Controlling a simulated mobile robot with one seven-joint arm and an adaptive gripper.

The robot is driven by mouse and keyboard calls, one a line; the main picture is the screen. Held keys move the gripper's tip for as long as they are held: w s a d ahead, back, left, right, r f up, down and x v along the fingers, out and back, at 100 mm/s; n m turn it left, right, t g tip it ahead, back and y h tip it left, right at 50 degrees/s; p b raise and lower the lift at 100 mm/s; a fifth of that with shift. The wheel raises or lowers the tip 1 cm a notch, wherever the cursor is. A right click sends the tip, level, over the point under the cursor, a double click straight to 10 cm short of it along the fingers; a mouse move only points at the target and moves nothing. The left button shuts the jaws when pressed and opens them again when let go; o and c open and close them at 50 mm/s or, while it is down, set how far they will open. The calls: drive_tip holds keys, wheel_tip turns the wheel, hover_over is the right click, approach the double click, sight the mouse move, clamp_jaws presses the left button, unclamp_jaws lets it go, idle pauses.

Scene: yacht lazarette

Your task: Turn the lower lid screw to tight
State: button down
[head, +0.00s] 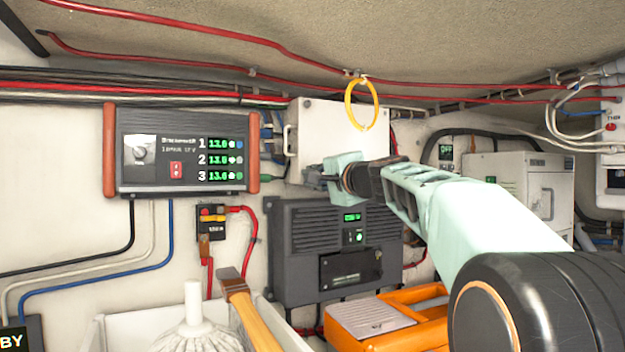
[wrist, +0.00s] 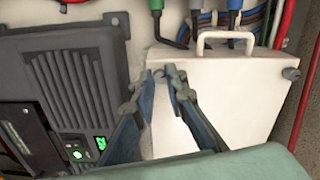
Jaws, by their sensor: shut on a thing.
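The white box (head: 335,130) with its pale lid (wrist: 235,95) is on the wall above the dark charger. A white handle (wrist: 222,38) is on its edge, on the left side in the head view. The upper lid screw (wrist: 291,74) shows at the box's far corner in the wrist view, clear of my gripper. My gripper (wrist: 168,74) is at the opposite, lower corner, its fingertips closed around the lower lid screw. The fingertips mostly hide that screw, so its slot and angle cannot be read. In the head view my gripper (head: 318,180) is at the box's lower left corner.
A yellow ring (head: 361,103) hangs in front of the box. The dark charger (head: 300,235) with a green display is just below it. Cables (wrist: 195,20) run beside the handle. An orange toolbox (head: 425,310) and a white bin with a mop (head: 200,330) stand below.

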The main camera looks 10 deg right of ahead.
drive_tip(key=m, duration=0.5)
drive_tip(key=shift+m+p, duration=0.3)
drive_tip(key=shift+p, duration=0.05)
idle(0.4)
drive_tip(key=c, duration=1.9)
unclamp_jaws()
drive_tip(key=shift+c, duration=0.2)
drive_tip(key=v, duration=0.7)
drive_tip(key=shift+s, duration=0.25)
